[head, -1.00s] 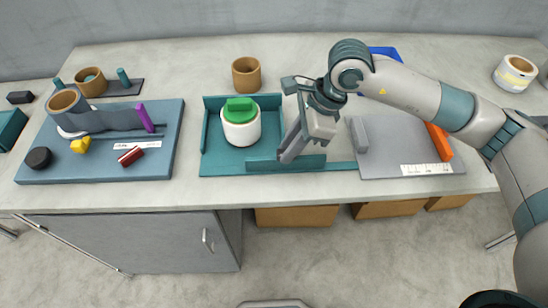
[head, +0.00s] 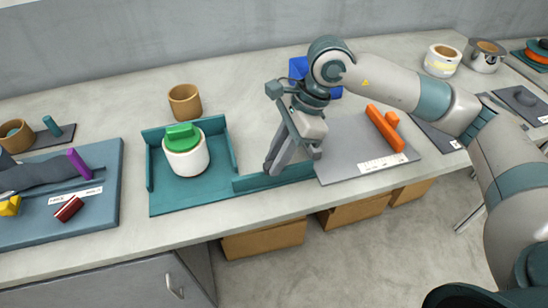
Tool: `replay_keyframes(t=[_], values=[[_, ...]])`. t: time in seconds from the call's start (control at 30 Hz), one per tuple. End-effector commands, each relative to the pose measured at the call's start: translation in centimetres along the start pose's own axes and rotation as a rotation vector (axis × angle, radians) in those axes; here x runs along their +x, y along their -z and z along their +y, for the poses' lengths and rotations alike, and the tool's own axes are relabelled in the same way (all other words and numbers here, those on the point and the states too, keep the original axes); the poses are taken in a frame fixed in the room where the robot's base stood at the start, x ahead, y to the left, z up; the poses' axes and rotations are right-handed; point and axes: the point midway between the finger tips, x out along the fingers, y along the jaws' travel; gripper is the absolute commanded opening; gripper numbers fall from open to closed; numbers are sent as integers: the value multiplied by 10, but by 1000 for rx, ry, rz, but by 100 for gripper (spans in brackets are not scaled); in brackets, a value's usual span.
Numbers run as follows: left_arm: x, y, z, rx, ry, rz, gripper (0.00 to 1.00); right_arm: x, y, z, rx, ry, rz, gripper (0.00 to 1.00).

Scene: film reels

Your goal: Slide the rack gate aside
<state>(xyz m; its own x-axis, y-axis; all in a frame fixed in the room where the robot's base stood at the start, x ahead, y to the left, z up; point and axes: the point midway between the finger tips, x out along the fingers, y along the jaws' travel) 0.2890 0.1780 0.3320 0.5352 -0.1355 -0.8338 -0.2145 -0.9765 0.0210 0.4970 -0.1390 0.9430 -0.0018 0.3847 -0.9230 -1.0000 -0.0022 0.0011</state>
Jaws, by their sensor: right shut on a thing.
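The rack (head: 190,201) is a teal tray with low walls at its back and sides, left of centre on the bench. A white round pot with a green top (head: 186,158) stands upright in it. The gate (head: 296,173) is a low teal panel along the front, now mostly to the right of the rack, with its left end near the rack's front right corner. The rack's front is largely clear of it. My right gripper (head: 273,169) points down at the gate and is shut on it; the exact grip is partly hidden by the fingers. My left gripper is out of view.
A grey mat (head: 345,172) with an orange block (head: 385,128) lies right of the gate. A blue item (head: 299,67) sits behind my right wrist. A brown cup (head: 185,102) stands behind the rack. A blue board (head: 99,211) is at left.

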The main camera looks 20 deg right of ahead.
Motion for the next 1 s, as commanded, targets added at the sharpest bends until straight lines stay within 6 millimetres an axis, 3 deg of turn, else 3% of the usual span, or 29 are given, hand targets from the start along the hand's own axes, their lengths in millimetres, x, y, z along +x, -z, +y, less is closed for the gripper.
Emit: replay_keyframes(t=[0.03,0.07,0.13,0.63,0.77,1.0], values=[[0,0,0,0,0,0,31,-1,3,-1,2,1,8,0],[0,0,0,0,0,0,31,-1,3,-1,2,1,8,23],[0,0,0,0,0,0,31,-1,3,-1,2,2,7,38],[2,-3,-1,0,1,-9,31,-8,2,-1,2,3,4,38],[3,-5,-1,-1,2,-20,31,-21,2,-1,2,5,5,38],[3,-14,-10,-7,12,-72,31,-63,3,-1,2,7,4,38]])
